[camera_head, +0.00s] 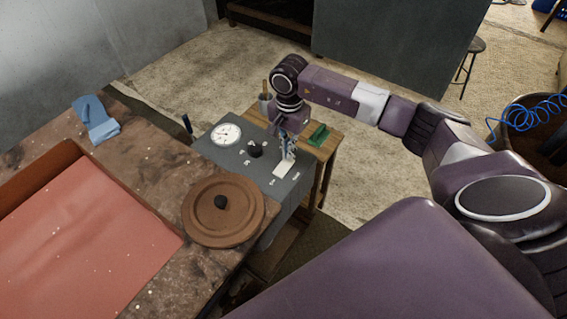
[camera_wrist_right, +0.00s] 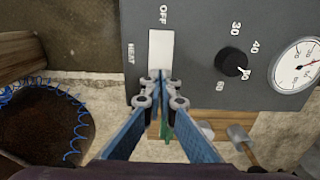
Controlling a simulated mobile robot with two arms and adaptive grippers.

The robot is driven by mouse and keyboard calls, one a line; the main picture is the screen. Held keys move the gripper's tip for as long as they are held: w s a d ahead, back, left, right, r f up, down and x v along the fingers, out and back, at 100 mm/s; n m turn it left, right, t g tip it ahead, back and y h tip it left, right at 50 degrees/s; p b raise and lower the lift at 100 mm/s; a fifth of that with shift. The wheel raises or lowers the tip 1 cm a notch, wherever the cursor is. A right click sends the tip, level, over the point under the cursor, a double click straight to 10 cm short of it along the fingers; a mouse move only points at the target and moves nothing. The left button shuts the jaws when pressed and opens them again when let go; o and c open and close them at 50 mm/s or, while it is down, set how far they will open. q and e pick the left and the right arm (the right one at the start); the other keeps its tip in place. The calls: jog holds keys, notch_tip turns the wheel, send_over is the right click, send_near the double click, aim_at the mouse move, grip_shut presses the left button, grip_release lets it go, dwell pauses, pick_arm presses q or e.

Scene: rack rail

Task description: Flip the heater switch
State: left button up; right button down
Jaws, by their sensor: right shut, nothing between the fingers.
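The heater switch is a white rocker (camera_wrist_right: 160,52) on a grey control panel (camera_wrist_right: 200,20), between the labels OFF and HEAT. In the head view the white switch (camera_head: 284,168) sits at the panel's right end. My right gripper (camera_head: 287,150) is over the panel at the switch. In the wrist view its blue fingers (camera_wrist_right: 160,78) are shut with nothing between them, and the tips overlap the switch's lower edge. I cannot tell whether they touch it. Which way the rocker is tilted is not clear. My left gripper is not in view.
The panel also carries a black knob (camera_head: 256,150) and a round white gauge (camera_head: 226,133). A brown round lid (camera_head: 223,210) lies on the worn bench, beside a red-lined tray (camera_head: 80,240). A small wooden table (camera_head: 328,150) with a green object (camera_head: 318,135) stands behind the panel.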

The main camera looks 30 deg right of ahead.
jog(key=shift+f+b, duration=1.05)
jog(key=shift+f, duration=0.1)
dwell(0.4)
jog(key=shift+r, duration=0.2)
jog(key=shift+r+p, duration=1.8)
jog(key=shift+r, duration=1.6)
